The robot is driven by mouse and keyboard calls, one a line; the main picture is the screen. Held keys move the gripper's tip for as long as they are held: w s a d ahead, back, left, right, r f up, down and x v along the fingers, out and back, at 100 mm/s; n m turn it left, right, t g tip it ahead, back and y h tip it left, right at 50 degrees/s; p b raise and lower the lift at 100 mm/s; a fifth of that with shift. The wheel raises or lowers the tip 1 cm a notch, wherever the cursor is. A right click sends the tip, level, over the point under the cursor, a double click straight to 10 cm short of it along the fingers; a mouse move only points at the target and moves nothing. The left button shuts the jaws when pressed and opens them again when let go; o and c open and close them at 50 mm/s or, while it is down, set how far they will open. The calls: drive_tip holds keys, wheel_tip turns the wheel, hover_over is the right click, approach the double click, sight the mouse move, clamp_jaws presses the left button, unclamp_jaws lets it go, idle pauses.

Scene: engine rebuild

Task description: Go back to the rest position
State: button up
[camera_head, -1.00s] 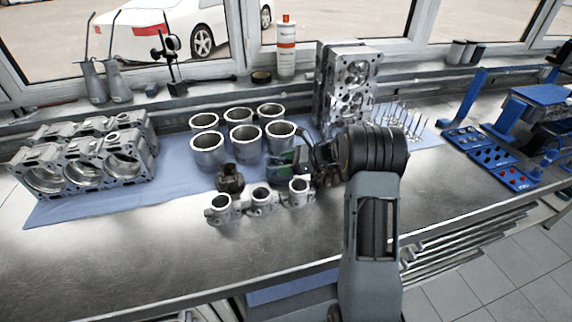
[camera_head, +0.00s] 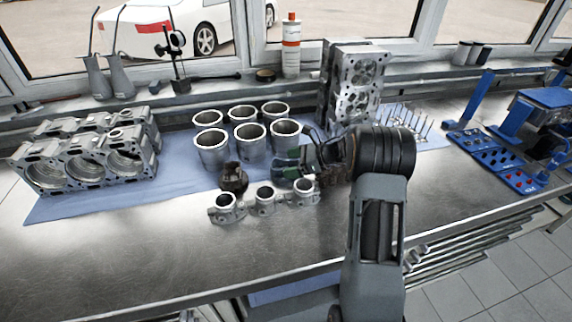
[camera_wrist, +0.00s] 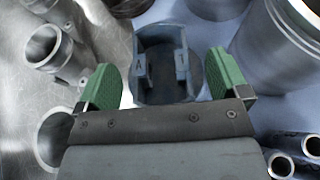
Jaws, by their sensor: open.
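My gripper (camera_head: 285,168) is open and empty, low over the bench among the engine parts. Its two green fingers stand wide apart in the wrist view (camera_wrist: 167,78). A dark piston-like part (camera_head: 233,179) stands just left of the fingertips in the head view. In the wrist view this part (camera_wrist: 165,50) shows straight ahead, beyond and between the fingers. I cannot tell the exact gap to it. The dark wrist and grey arm hide part of the bench to the right.
Several cylinder liners (camera_head: 211,150) stand behind my gripper. A row of small metal housings (camera_head: 266,203) lies in front. An engine block (camera_head: 85,158) is at left, a cylinder head (camera_head: 352,85) upright behind my wrist. The front-left steel bench (camera_head: 120,250) is clear.

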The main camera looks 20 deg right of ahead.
drive_tip(key=v, duration=0.4)
drive_tip(key=f+v, duration=0.1)
drive_tip(key=v, duration=0.1)
drive_tip(key=shift+d, duration=0.5)
drive_tip(key=shift+d+r, duration=0.2)
drive_tip(key=shift+d, duration=0.05)
drive_tip(key=shift+s+a+r, duration=0.15)
drive_tip(key=shift+a+r, duration=0.25)
drive_tip(key=shift+a, duration=0.05)
drive_tip(key=w+a+r+m+t+h, duration=0.1)
drive_tip(key=w+r+m+t+h, duration=0.4)
drive_tip(key=r+m+t, duration=0.4)
drive_tip(key=s+d+r+m+h, duration=0.15)
drive_tip(key=m+h, duration=0.25)
drive_tip(key=m, duration=0.5)
drive_tip(key=s+r+m+h, duration=0.3)
drive_tip(key=m+h, duration=0.1)
drive_tip(key=m, duration=0.5)
drive_tip(key=s+a+f+m+g, duration=0.2)
drive_tip(key=s+f+m+g, duration=0.1)
drive_tip(key=s+m, duration=0.4)
drive_tip(key=s+a+f+m+g, duration=0.2)
drive_tip(key=s+a+m+g, duration=0.1)
drive_tip(key=s+m, duration=0.5)
drive_tip(key=s+a+f+m+g, duration=0.3)
drive_tip(key=s+m, duration=0.4)
drive_tip(key=s, duration=0.3)
drive_tip(key=shift+a+f+g, duration=0.15)
drive_tip(key=shift+f+g, duration=0.15)
drive_tip(key=shift+g, duration=0.4)
